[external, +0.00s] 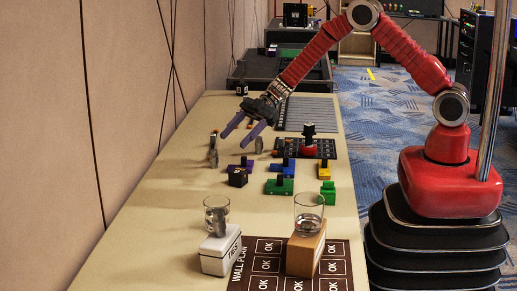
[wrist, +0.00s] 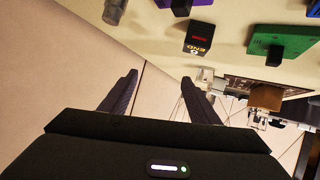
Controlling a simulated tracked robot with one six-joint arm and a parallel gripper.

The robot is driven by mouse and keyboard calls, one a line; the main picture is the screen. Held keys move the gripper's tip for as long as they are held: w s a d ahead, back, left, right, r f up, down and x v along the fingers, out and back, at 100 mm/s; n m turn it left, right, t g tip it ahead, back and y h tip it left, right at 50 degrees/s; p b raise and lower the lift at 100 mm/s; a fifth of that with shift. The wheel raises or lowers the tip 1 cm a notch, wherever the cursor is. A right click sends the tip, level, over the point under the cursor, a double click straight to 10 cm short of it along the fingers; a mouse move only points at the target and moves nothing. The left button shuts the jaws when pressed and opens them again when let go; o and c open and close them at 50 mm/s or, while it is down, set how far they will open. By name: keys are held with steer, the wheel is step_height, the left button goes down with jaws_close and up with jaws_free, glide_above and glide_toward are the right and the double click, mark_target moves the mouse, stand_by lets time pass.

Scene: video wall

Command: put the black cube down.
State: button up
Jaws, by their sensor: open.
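The black cube (external: 238,177) stands on the beige table in the middle of the external view, near the coloured blocks. In the wrist view the black cube (wrist: 198,39) shows red and yellow markings and lies beyond the fingertips. My gripper (external: 242,133) is open, with its two purple-grey fingers apart and nothing between them. In the external view it hangs above the table, farther back than the cube. The wrist view also shows the spread fingers of my gripper (wrist: 158,84), clear of the cube.
Blue (external: 279,186), green (external: 327,192) and yellow (external: 323,170) blocks stand right of the cube. Two small grey upright pieces stand behind it. In front are a glass on a white box (external: 221,256) and a glass on a wooden block (external: 305,256). The table's left strip is clear.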

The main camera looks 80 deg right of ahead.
steer(key=d+r+m+t+h, duration=0.2)
steer(key=r+h, duration=0.1)
steer(key=r, duration=0.5)
steer(key=s+d+r+m+t+h, duration=0.1)
steer(key=d+r+m+t+h, duration=0.15)
steer(key=r, duration=0.45)
steer(key=d+r+m+t+h, duration=0.15)
steer(key=r+h, duration=0.25)
steer(key=r, duration=0.4)
steer(key=s+r+m+g+h, duration=0.2)
steer(key=s+m, duration=0.1)
steer(key=s, duration=0.7)
steer(key=s+r+m+g+h, duration=0.2)
steer(key=s+m, duration=0.1)
steer(key=s, duration=0.7)
steer(key=s+a+f+g+y, duration=0.1)
steer(key=s+a+f+g, duration=0.1)
steer(key=s, duration=0.8)
steer(key=s+a+f+g+y, duration=0.1)
steer(key=s+a+f, duration=0.3)
steer(key=s, duration=0.6)
steer(key=shift+s+a+f+m+g+y, duration=0.2)
steer(key=shift+a+m+g+y, duration=0.15)
steer(key=shift+a+y, duration=0.5)
steer(key=shift+a, duration=0.15)
